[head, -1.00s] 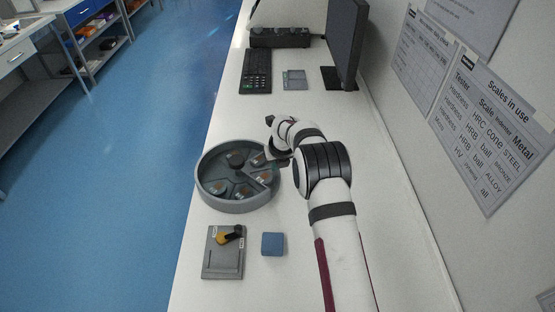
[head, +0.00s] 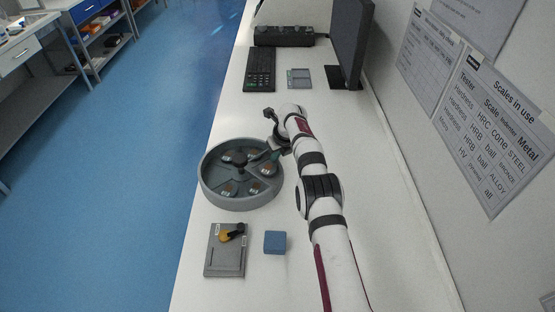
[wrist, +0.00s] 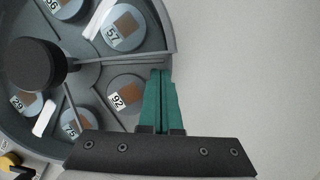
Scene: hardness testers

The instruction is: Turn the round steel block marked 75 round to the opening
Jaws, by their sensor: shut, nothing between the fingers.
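The round steel block marked 75 (wrist: 72,122) sits in a compartment of the round grey turntable tray (wrist: 108,59), at the lower left in the wrist view. My gripper's dark body partly covers it. My gripper (wrist: 160,77) is shut and empty, its green fingertips at the tray's outer edge beside the block marked 92 (wrist: 124,95). I cannot tell whether they touch a divider. The rim wall ends just above the fingertips, with a gap there. The head view shows the whole tray (head: 206,190) with my gripper (head: 270,153) at its right side.
Blocks marked 57 (wrist: 122,28), 56 (wrist: 66,6) and 29 (wrist: 27,102) sit around a dark central knob (wrist: 34,65). A blue block (head: 275,242) and a grey plate with a yellow-black piece (head: 225,258) lie in front. Keyboard (head: 260,69) and monitor (head: 350,42) stand behind.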

